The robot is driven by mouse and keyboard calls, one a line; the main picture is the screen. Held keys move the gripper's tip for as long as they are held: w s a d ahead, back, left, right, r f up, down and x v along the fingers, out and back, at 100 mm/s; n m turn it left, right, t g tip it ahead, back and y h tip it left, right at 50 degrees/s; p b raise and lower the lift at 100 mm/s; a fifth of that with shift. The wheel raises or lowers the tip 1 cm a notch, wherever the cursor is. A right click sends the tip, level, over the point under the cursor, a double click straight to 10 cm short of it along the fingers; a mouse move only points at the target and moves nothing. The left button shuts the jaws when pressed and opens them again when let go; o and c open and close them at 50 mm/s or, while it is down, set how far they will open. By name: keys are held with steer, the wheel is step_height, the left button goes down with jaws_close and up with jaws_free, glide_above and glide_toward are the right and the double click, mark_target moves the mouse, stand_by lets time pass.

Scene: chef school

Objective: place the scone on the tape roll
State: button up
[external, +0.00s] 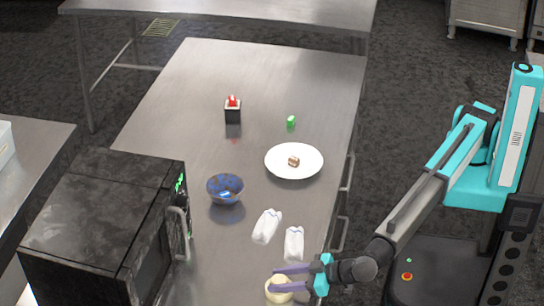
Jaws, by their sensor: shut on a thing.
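My gripper (274,277) is at the front end of the steel table, its two fingers pointing left. The cream round tape roll (279,295) is under and just in front of the fingers, and the lower finger crosses its top. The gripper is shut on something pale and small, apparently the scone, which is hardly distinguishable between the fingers. I cannot tell whether it touches the roll.
On the steel table (190,95) are two white bottle-like items (266,226) (294,244), a blue bowl (225,189), a white plate (304,173) with a small brown-and-white piece (293,161), a green item (291,121) and a black box (232,113). A dark oven (95,215) stands left.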

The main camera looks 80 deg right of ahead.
steer(key=o, duration=1.1)
steer(key=shift+c, duration=0.2)
steer(key=shift+r+p, duration=0.25)
steer(key=shift+p, duration=0.15)
steer(key=b+v, duration=0.3)
steer(key=v, duration=0.9)
steer(key=shift+b, duration=0.35)
